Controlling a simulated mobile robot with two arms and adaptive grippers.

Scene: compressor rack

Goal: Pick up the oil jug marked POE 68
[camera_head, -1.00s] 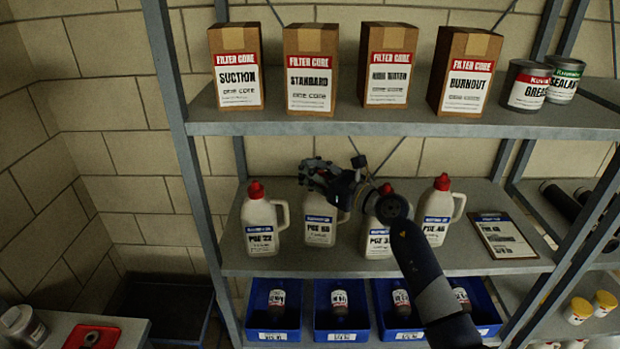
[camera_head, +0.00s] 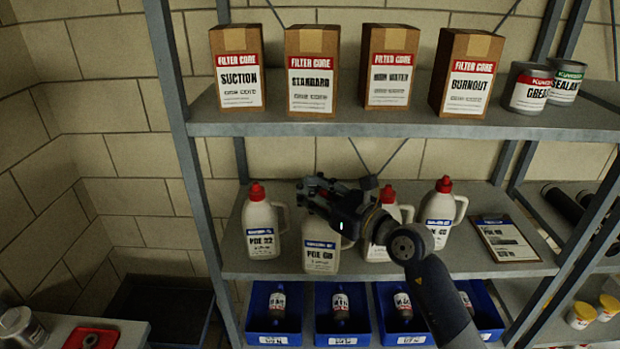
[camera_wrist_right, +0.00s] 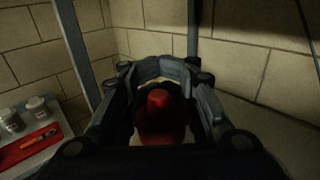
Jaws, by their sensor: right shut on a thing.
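The oil jug marked POE 68 (camera_head: 321,256) is a white jug with a blue-topped label, at the front of the middle shelf. My right gripper (camera_head: 322,203) is over its top and hides its cap and handle. In the right wrist view, a red cap (camera_wrist_right: 160,120) sits between the fingers of the right gripper (camera_wrist_right: 160,75), which are shut on the jug. The jug looks upright; I cannot tell whether its base touches the shelf. My left gripper is not in view.
A POE 32 jug (camera_head: 262,226) stands close on the left. Another jug (camera_head: 375,249), partly hidden by my arm, and a further jug (camera_head: 440,212) stand on the right. The upper shelf (camera_head: 400,124) with filter core boxes is above. Blue bins (camera_head: 342,338) are below.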

